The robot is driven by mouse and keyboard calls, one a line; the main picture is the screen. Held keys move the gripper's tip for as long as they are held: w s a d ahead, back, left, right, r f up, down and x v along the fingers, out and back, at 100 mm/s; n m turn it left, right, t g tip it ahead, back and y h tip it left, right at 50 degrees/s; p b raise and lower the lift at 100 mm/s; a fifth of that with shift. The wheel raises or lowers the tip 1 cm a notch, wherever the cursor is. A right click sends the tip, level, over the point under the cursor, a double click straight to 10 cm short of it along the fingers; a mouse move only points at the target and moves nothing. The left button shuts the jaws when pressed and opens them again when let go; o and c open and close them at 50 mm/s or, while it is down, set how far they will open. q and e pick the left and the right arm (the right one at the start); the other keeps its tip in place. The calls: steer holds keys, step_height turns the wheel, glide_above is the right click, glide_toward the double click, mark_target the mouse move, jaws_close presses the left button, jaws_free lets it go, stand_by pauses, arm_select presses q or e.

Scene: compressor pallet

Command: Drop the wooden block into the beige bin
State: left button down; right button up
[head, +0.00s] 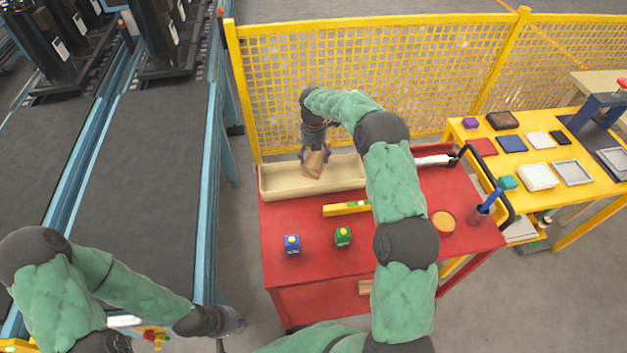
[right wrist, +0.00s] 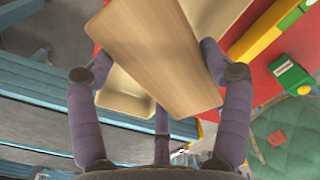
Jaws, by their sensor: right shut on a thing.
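The wooden block (head: 314,163) is light brown and is held tilted by my right gripper (head: 313,152) over the beige bin (head: 283,183). In the right wrist view the wooden block (right wrist: 155,55) fills the space between the two fingers of my right gripper (right wrist: 158,75). The beige bin is a long shallow tray at the back left of the red cart top; part of it shows below the block in the right wrist view (right wrist: 122,95). My left gripper (head: 232,322) is low at the left, away from the cart; its fingers are too unclear to judge.
The red cart (head: 300,225) holds a yellow level (head: 346,209), a blue box (head: 292,245), a green box (head: 343,237) and a round orange-topped container (head: 443,222). A yellow mesh fence (head: 370,75) stands behind it. A yellow table (head: 540,150) is at right, a conveyor (head: 150,180) at left.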

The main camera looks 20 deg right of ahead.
steer(key=o, duration=1.2)
steer(key=shift+o, duration=0.2)
steer(key=shift+r, duration=0.1)
step_height(320, 180, up, 12)
